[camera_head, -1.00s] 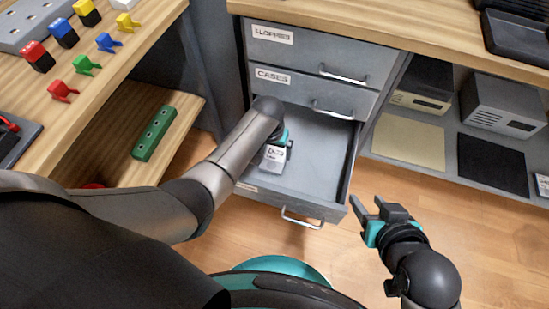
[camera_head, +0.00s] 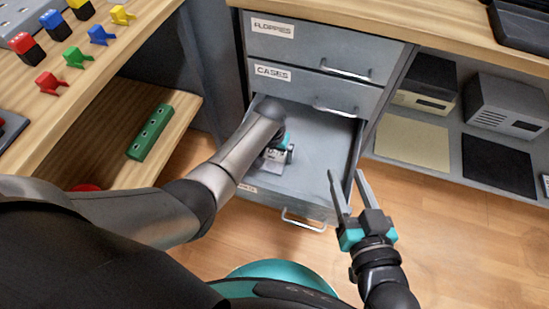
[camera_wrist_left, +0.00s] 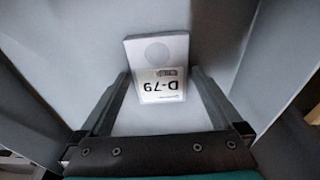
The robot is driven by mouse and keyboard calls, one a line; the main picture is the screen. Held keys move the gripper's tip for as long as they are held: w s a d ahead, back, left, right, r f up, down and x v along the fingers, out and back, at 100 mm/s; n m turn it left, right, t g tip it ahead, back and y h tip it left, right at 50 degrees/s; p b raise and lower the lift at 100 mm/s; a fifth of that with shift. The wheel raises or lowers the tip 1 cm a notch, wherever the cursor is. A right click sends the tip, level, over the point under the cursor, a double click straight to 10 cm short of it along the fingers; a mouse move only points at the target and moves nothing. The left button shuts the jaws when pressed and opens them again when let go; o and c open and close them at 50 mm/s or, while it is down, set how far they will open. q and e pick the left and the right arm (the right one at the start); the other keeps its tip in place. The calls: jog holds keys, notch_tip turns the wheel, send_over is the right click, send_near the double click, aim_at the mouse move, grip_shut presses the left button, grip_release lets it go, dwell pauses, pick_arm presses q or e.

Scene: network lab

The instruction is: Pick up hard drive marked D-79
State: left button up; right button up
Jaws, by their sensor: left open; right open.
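The hard drive marked D-79 (camera_wrist_left: 158,50) lies on the floor of the open bottom drawer (camera_head: 315,150). Its label reads upside down in the left wrist view. In the head view the drive (camera_head: 270,167) is partly hidden by my left arm and gripper. My left gripper (camera_wrist_left: 160,85) is open inside the drawer, with one finger on each side of the drive's label end. I cannot tell whether the fingers touch it. My right gripper (camera_head: 350,185) is open and empty, in front of the drawer's right side.
Closed drawers labelled FLOPPIES (camera_head: 272,27) and CASES (camera_head: 272,72) sit above the open one. Shelves with grey boxes (camera_head: 505,105) are at the right. A wooden bench (camera_head: 110,60) with coloured connectors and a lower shelf with a green block (camera_head: 150,132) are at the left.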

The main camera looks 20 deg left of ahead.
pick_arm(q)
jog(key=shift+f, duration=0.15)
jog(key=c, duration=1.3)
